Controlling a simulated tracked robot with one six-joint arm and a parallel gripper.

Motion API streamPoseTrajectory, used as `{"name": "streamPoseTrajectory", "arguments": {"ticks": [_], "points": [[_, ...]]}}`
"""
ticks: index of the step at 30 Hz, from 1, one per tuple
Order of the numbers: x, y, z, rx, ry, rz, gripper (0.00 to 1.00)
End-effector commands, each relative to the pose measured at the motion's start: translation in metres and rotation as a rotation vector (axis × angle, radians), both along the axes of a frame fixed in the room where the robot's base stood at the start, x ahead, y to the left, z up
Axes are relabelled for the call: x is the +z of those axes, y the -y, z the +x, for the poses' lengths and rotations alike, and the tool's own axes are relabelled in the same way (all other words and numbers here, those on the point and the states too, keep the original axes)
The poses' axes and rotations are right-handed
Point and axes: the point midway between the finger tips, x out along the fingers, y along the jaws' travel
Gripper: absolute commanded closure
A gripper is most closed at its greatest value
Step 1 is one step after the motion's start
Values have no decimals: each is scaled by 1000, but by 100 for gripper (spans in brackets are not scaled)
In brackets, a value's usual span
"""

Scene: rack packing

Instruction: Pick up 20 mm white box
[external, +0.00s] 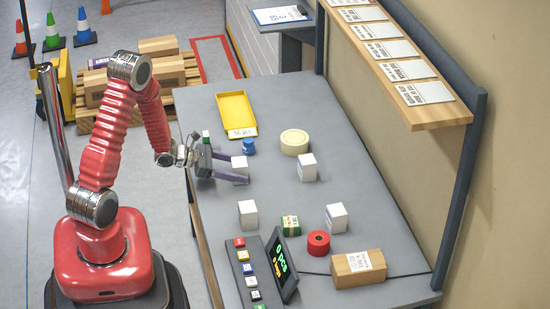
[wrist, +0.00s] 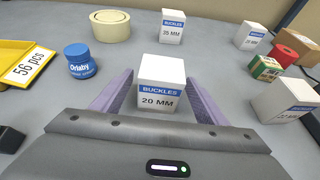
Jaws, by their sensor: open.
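The 20 mm white box (wrist: 160,84) has a blue band reading BUCKLES and stands upright on the grey table. My gripper (wrist: 155,92) is open, with its two purple fingers on either side of the box. The box is between the fingers, and whether they touch it I cannot tell. In the external view the box (external: 240,166) stands near the table's left edge between the fingers of my gripper (external: 234,168); its lower part is partly hidden by the near finger.
A blue jar (external: 248,146) and yellow tray (external: 236,113) are close behind. A tape roll (external: 295,142) and white boxes (external: 307,167), (external: 248,215), (external: 336,218) stand around. A green-and-white box (external: 290,225), red roll (external: 318,243) and brown box (external: 358,268) are nearer the front. A shelf (external: 440,117) overhangs the right side.

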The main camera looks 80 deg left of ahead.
Motion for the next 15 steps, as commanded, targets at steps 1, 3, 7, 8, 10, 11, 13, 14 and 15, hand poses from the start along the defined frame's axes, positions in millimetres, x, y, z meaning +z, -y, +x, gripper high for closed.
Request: {"name": "streamPoseTrajectory", "arguments": {"ticks": [1,3,7,8,10,11,13,14,15], "points": [[-2,1,4,-2,0,-1,33],[-4,2,12,-3,1,0,33],[-11,3,29,-3,0,0,33],[-12,4,33,-3,0,0,33],[-16,4,39,-2,-1,-1,33],[-16,4,41,-2,-1,-1,33],[-17,4,44,0,0,1,33],[-17,4,45,0,0,1,33],[-17,4,45,0,0,0,33]]}}
